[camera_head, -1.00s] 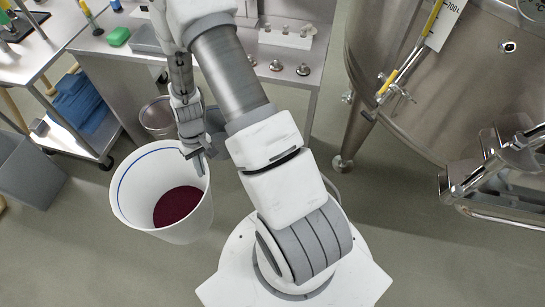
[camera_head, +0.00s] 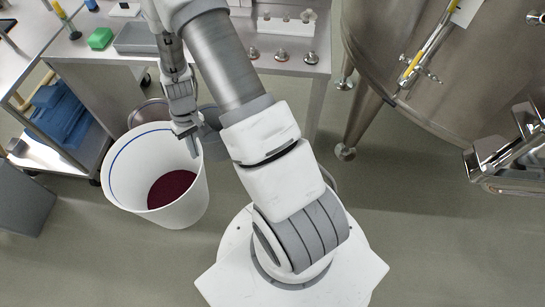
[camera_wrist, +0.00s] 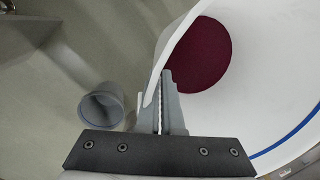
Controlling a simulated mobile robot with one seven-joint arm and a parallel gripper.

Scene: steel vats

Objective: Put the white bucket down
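The white bucket (camera_head: 190,205) is at the left in the head view, with a blue line inside near its rim and dark red contents at the bottom. It looks about upright; whether its base touches the floor I cannot tell. My gripper (camera_head: 190,143) is at the rim's right side. In the wrist view, the bucket's wall (camera_wrist: 250,100) fills the right and its edge runs down between the fingers of my gripper (camera_wrist: 162,100). The fingers are shut on the rim.
A steel bench (camera_head: 245,63) with a green block (camera_head: 101,38) and a grey tray (camera_head: 135,37) stands behind. A grey bucket (camera_wrist: 90,110) stands on the floor beside the white one. A large steel vat (camera_head: 455,75) is at the right. The floor at front is open.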

